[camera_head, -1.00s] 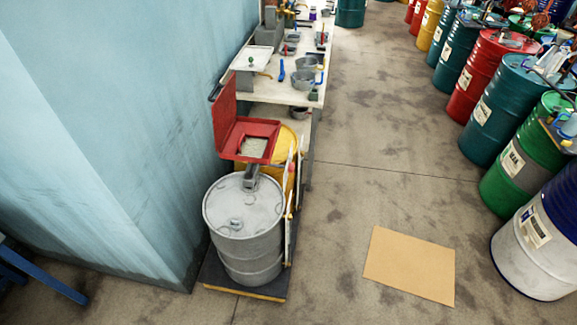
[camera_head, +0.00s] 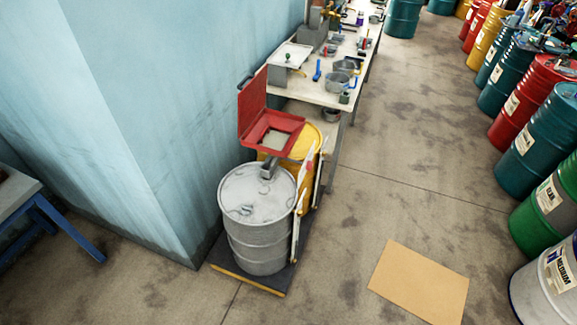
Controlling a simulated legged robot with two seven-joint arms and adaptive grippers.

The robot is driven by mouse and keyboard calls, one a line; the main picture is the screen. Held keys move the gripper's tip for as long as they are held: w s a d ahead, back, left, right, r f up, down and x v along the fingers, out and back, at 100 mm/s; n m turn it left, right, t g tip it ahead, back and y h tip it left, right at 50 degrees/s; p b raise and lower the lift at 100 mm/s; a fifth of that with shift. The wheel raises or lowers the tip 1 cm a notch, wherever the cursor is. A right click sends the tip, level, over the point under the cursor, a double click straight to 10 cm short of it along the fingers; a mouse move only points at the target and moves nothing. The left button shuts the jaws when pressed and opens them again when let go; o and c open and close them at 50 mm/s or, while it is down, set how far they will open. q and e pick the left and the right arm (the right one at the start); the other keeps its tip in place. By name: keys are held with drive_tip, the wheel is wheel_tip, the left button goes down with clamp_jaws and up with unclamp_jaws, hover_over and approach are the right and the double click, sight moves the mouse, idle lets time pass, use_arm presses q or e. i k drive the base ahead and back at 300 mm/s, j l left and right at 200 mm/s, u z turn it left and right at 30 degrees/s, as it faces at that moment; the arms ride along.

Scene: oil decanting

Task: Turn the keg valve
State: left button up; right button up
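A grey-white metal keg (camera_head: 258,232) stands upright on a dark low platform against the blue wall. Small fittings (camera_head: 246,209) show on its lid, and a grey spout-like piece (camera_head: 269,167) sits at its rear rim. I cannot tell which of these is the valve. A yellow drum (camera_head: 307,142) stands right behind the keg, with an open red box (camera_head: 272,132) above it. Neither of my grippers is in view.
The platform (camera_head: 247,281) has a yellow front edge. A workbench (camera_head: 313,88) with pots and tools runs behind. A blue-legged table (camera_head: 40,215) is at left. Cardboard (camera_head: 420,282) lies on open floor, and coloured barrels (camera_head: 530,130) line the right.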

sight(309, 164)
drive_tip(key=i+l+u, duration=0.15)
drive_tip(key=u, duration=0.2)
drive_tip(key=i+l+u, duration=0.1)
drive_tip(key=l+u, duration=0.3)
drive_tip(key=i+l+u, duration=0.1)
drive_tip(key=u, duration=0.25)
drive_tip(key=l, duration=0.1)
